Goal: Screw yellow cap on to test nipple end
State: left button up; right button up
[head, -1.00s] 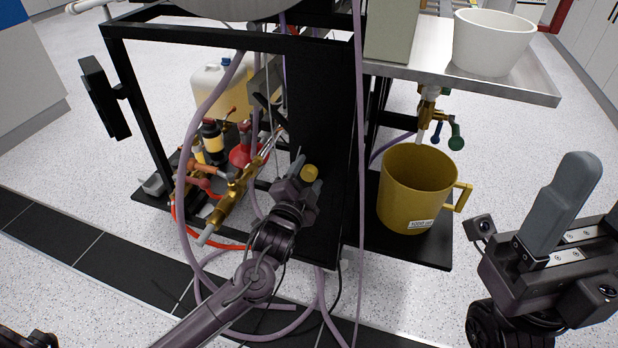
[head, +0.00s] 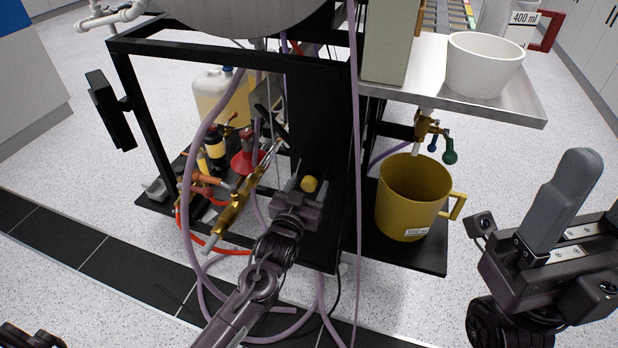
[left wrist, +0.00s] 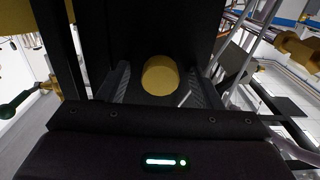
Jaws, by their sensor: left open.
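The yellow cap (head: 309,184) is a small round piece against the lower part of the black upright panel (head: 314,130). My left gripper (head: 304,187) is open, with a finger on either side of the cap. In the left wrist view the cap (left wrist: 160,75) lies between the spread fingers (left wrist: 160,84), with gaps on both sides. A brass fitting (head: 232,212) with a pale end slants to the left of the gripper; I cannot tell whether it bears the test nipple. My right gripper (head: 548,235) is at the right edge, with one finger clearly visible, away from the cap.
A yellow mug (head: 405,195) stands on the black base to the right. A white bowl (head: 484,66) sits on the steel shelf above it. Purple hoses (head: 187,190) loop in front of the frame at left. A black frame post (head: 150,125) stands further left.

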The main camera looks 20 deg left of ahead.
pick_arm(q)
jog(key=shift+n, duration=0.3)
jog(key=n+p, duration=0.1)
jog(key=n, duration=0.2)
jog(key=shift+r+n+p, duration=0.2)
jog(key=shift+n+p, duration=0.6)
jog(key=shift+n, duration=0.5)
jog(key=n+p, duration=0.1)
jog(key=n, duration=0.2)
jog(key=shift+f+n, duration=0.2)
jog(key=shift+n, duration=0.5)
grip_shut()
